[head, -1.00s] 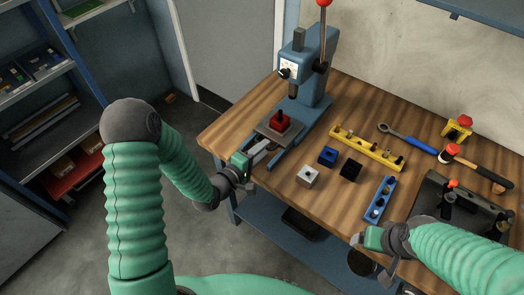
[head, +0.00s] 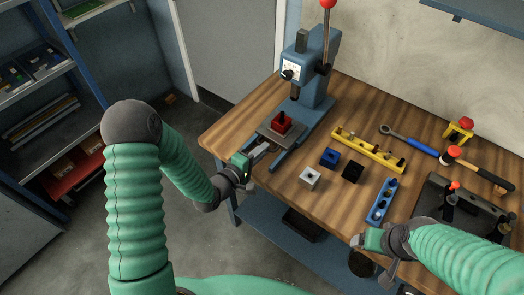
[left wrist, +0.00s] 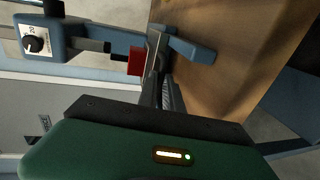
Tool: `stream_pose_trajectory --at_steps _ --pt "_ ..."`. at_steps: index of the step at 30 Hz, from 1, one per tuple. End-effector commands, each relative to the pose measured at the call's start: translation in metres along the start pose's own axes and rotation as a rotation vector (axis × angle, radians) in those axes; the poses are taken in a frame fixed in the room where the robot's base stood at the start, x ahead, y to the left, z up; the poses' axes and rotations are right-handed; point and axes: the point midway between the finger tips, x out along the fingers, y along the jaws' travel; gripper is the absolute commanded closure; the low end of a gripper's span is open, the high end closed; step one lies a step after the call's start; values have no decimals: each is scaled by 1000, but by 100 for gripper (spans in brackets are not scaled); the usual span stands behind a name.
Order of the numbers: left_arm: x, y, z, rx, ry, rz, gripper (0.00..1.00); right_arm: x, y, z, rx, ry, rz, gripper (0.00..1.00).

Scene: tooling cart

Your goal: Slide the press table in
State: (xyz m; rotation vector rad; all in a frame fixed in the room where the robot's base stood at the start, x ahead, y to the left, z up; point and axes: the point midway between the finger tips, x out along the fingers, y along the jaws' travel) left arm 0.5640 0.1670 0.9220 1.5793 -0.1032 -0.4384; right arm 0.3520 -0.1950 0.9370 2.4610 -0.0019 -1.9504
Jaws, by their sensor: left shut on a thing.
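The blue arbor press (head: 308,65) stands at the back left of the bench. Its press table is a grey plate (head: 268,133) at the front of the press, with a red block (head: 281,124) on top. My left gripper (head: 257,155) is at the near side of the table, shut on a part there, likely the table's front; the fingers hide the grip. In the left wrist view the fingers (left wrist: 158,75) reach toward the press, with the red block (left wrist: 137,61) beside them. My right gripper (head: 372,258) is low over the bench's front edge; its fingers are unclear.
A wrench and a hammer lie at the right.

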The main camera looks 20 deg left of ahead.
Motion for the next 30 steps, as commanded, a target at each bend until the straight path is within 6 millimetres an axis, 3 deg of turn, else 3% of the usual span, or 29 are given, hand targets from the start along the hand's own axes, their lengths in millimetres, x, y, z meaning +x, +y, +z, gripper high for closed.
stream_pose_trajectory --at_steps 26,30 --pt "0 -5 7 -4 -14 -14 100 1 0 0 0 0 0 19" --pt "7 -4 7 -3 -14 -13 100 0 0 0 0 0 0 19"
